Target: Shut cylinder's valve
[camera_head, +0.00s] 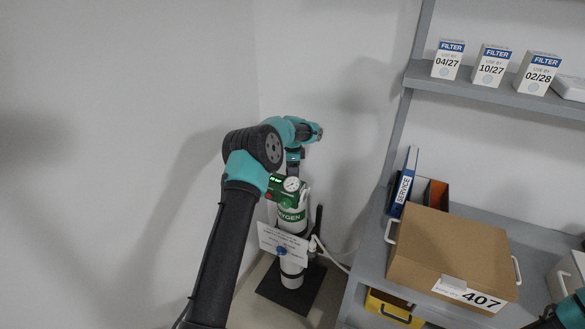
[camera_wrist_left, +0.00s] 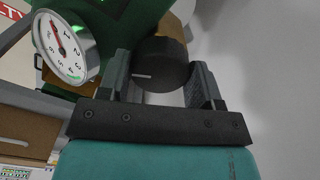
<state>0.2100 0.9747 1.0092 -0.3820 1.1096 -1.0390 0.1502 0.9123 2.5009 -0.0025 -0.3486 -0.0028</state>
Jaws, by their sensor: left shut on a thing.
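The white oxygen cylinder (camera_head: 291,267) stands upright in the corner, with a green label band, a green head and a round white gauge (camera_head: 292,184). In the left wrist view the gauge (camera_wrist_left: 65,47) is at upper left, with a red needle. Beside it is the cylinder's valve, a dark round knob (camera_wrist_left: 162,66) with a white line on its face. My left gripper (camera_wrist_left: 161,86) is shut on this knob, one finger on each side. In the head view my left gripper (camera_head: 293,168) is above the cylinder head and hides the knob. My right gripper's fingers are not visible.
A white tag (camera_head: 283,244) hangs on the cylinder, which stands on a dark base (camera_head: 270,291). To the right are a shelf (camera_head: 480,88) with filter boxes, a blue service binder (camera_head: 403,182), a brown 407 box (camera_head: 450,250) and a yellow bin (camera_head: 393,307). The left wall is bare.

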